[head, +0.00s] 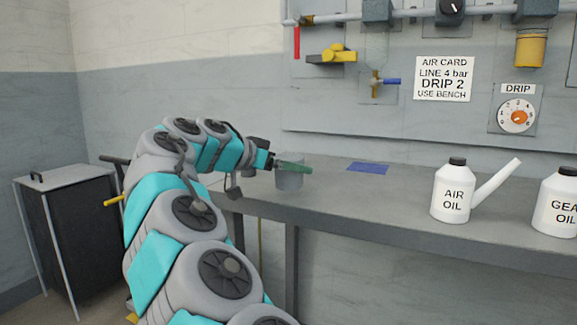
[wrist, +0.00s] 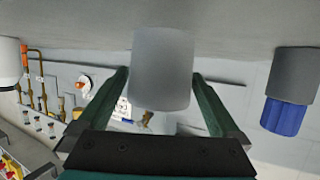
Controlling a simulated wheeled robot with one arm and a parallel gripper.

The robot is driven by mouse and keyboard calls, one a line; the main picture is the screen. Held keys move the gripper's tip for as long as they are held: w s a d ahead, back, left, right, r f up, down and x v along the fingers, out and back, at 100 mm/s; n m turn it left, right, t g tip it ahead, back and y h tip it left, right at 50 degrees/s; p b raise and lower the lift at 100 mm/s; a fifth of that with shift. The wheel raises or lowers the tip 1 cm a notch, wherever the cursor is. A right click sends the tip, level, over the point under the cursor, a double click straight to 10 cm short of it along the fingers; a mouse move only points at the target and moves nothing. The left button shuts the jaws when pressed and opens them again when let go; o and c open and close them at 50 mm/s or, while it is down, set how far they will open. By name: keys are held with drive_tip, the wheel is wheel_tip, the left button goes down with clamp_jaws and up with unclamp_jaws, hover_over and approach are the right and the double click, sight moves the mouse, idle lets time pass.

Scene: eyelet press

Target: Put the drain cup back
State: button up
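The grey cup (head: 289,180), which I take to be the drain cup, is at the left part of the bench in the head view. It also shows between my fingers in the wrist view (wrist: 162,70). My gripper (head: 294,166) has a green finger across the cup's upper part. In the wrist view both fingertips lie against the cup's sides, with no clear gap. The far finger is hidden in the head view. I cannot tell whether the cup's base touches the bench.
The bench (head: 400,205) has a blue patch (head: 368,168) right of the cup. An air oil bottle (head: 452,192) with a long spout and a gear oil bottle (head: 558,204) stand farther right. A yellow bowl (head: 530,48) hangs on the wall panel. A blue-and-grey object (wrist: 290,90) shows in the wrist view.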

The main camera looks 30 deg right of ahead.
drive_tip(key=shift+r, duration=0.25)
drive_tip(key=v, duration=1.2)
drive_tip(key=shift+s, duration=0.1)
